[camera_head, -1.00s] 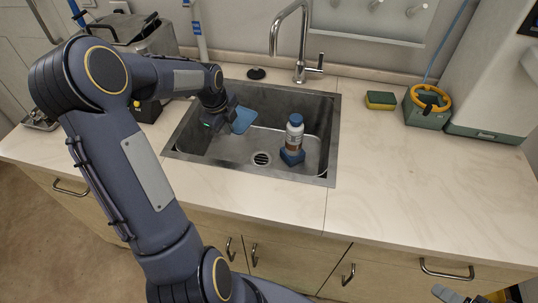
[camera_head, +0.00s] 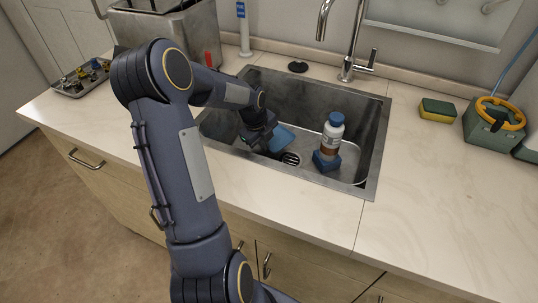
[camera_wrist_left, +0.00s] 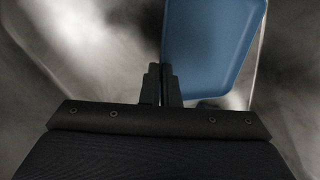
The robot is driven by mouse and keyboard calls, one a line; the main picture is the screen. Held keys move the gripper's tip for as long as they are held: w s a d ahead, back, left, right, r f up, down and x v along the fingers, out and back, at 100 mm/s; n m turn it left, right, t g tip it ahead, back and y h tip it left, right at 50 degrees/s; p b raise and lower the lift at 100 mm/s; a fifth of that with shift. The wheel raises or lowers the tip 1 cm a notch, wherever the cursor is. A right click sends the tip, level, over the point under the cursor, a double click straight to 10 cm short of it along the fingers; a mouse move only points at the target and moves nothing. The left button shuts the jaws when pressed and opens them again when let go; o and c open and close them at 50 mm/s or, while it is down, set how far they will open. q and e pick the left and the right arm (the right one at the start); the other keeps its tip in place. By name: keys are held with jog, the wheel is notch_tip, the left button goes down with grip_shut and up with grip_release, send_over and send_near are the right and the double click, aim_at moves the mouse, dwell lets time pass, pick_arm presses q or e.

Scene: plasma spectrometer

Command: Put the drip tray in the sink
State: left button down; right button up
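The blue drip tray (camera_head: 282,138) is inside the metal sink (camera_head: 372,150), in its left part near the drain, and looks tilted. My left gripper (camera_head: 264,139) reaches down into the sink at the tray's left side. In the left wrist view the fingers (camera_wrist_left: 162,84) are close together, with the edge of the tray (camera_wrist_left: 212,45) between them. I cannot tell whether the tray touches the sink floor. My right gripper is out of view.
A white bottle with a blue cap (camera_head: 331,137) stands in the sink right of the tray, with a blue piece at its foot. The faucet (camera_head: 352,45) is behind. A sponge (camera_head: 437,110) and a green box with a yellow ring (camera_head: 490,128) sit on the right counter.

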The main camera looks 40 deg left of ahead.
pick_arm(q)
jog(key=shift+s+x, duration=0.2)
jog(key=shift+x, duration=0.55)
jog(key=shift+s+x, duration=0.15)
jog(key=shift+x, duration=0.55)
jog(key=shift+s+x, duration=0.2)
jog(key=shift+x, duration=0.55)
jog(key=shift+f, duration=0.1)
jog(key=shift+f+b, duration=0.15)
jog(key=shift+b, duration=0.2)
jog(key=c, duration=2)
grip_release()
jog(key=shift+o, duration=0.2)
jog(key=shift+r+p, duration=0.3)
jog(key=shift+r, duration=0.05)
jog(key=p+v, duration=0.1)
jog(key=v, duration=1)
jog(key=shift+s+r, duration=0.2)
jog(key=shift+r, duration=0.15)
